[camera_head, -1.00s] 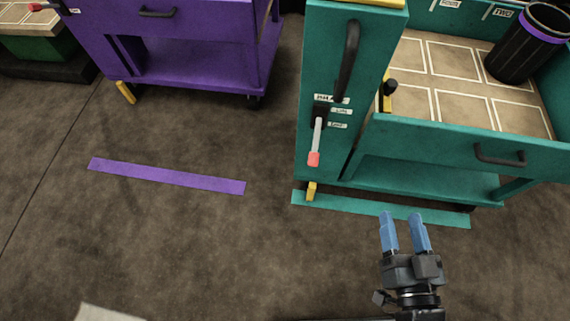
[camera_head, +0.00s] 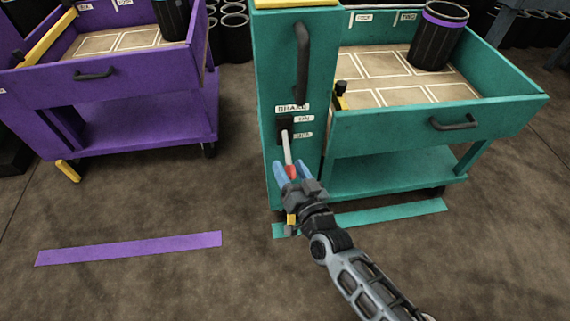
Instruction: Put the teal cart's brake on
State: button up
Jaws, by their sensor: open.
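The teal cart (camera_head: 400,117) stands right of centre. Its front post carries a brake lever (camera_head: 287,150) with a grey shaft and a red tip, pointing down from a dark slot. A BRAKE label (camera_head: 292,107) sits above the slot, with an ON label (camera_head: 304,119) and a lower label (camera_head: 303,135) beside it. My gripper (camera_head: 288,172) has blue fingers and is open at the lever's red tip, one finger on each side in this view. I cannot tell whether the fingers touch the lever. The gripper body hides part of the lower post.
A purple cart (camera_head: 130,120) stands at the left, with a purple floor strip (camera_head: 130,247) in front. A teal strip (camera_head: 390,213) lies by the teal cart. A black bin (camera_head: 440,40) stands in the teal cart's tray. The floor between the carts is clear.

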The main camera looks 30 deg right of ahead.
jog(key=shift+w+d, duration=0.1)
jog(key=shift+w, duration=1.3)
jog(key=shift+c, duration=0.3)
grip_shut()
